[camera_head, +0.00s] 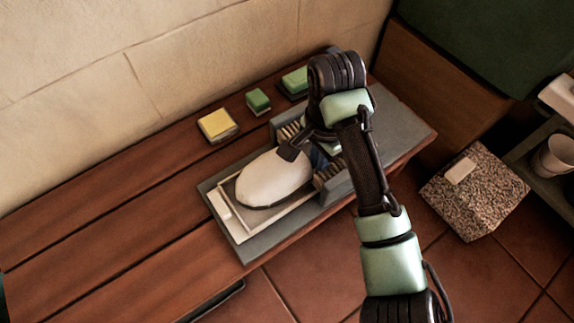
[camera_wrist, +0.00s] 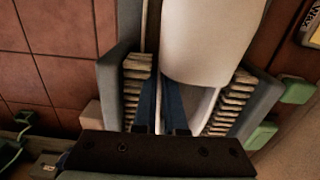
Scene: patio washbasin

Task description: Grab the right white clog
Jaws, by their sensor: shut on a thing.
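Only one clog can be made out. My gripper (camera_head: 305,152) reaches down over the clog's rear end from the right. In the wrist view its dark fingers (camera_wrist: 160,112) are close together, beside the clog's rear opening. It is shut on the clog, though the exact contact is hard to see.
The stand's brush walls (camera_head: 338,183) rise close on both sides of the clog's rear. A speckled block (camera_head: 474,193) stands on the tiled floor at right. The bench's left is clear.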

